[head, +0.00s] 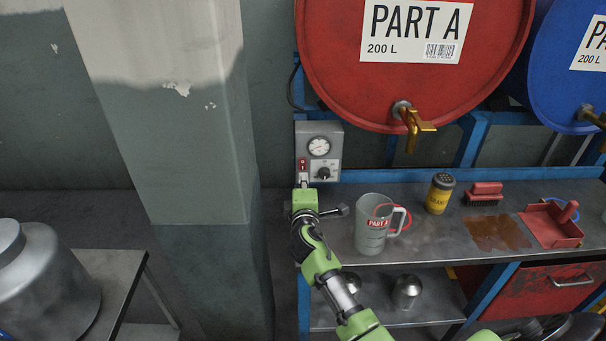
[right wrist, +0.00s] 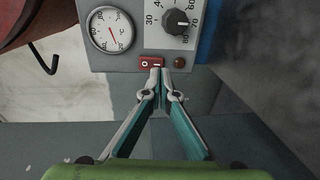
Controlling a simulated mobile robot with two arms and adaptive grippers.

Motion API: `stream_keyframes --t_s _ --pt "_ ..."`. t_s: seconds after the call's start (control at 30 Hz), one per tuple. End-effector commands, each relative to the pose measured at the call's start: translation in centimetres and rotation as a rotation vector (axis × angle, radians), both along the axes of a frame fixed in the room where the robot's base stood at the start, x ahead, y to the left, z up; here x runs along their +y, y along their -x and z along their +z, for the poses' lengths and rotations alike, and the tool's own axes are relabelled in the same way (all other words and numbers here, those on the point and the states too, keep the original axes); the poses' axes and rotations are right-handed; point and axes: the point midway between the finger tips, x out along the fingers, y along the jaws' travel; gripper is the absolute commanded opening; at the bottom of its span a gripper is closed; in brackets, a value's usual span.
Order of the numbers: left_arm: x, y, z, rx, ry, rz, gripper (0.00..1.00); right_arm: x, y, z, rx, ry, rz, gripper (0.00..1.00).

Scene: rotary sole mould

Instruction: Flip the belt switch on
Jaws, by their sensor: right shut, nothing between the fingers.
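The belt switch is a small red rocker with white O and I marks (right wrist: 150,63). My right gripper (head: 304,184) is shut and empty. In the right wrist view its fingertips (right wrist: 161,71) are together at the switch's lower edge, nearer the I end. I cannot tell whether they touch it or which side is pressed in. My left gripper is not in view.
The box also carries a round gauge (right wrist: 112,31), a black knob (right wrist: 177,22) and a dark lamp (right wrist: 180,62). A grey PART A jug (head: 371,240) stands on the bench near my right arm. A wall pillar (head: 190,150) is to the left; a red drum (head: 340,70) hangs above.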

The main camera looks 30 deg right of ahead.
Motion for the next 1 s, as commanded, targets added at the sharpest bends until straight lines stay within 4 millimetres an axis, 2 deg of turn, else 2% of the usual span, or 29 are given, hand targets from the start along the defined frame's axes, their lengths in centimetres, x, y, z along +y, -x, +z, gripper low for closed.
stream_keyframes --t_s 0.1,0.3,0.73,0.87,1.0 --pt "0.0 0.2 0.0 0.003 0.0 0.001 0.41 -0.8 -1.6 -0.2 0.001 0.002 -0.001 0.0" --pt "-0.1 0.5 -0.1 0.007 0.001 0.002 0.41 -1.4 -2.9 -0.4 0.001 0.002 0.0 0.0" --pt "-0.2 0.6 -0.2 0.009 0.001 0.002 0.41 -1.6 -3.2 -0.5 0.0 0.001 0.0 0.0" --pt "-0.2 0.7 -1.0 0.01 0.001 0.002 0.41 -1.8 -3.7 -1.0 0.0 0.001 0.0 0.0" --pt "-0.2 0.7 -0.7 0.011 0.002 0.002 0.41 -1.8 -3.7 -0.7 0.0 0.001 0.001 0.0"
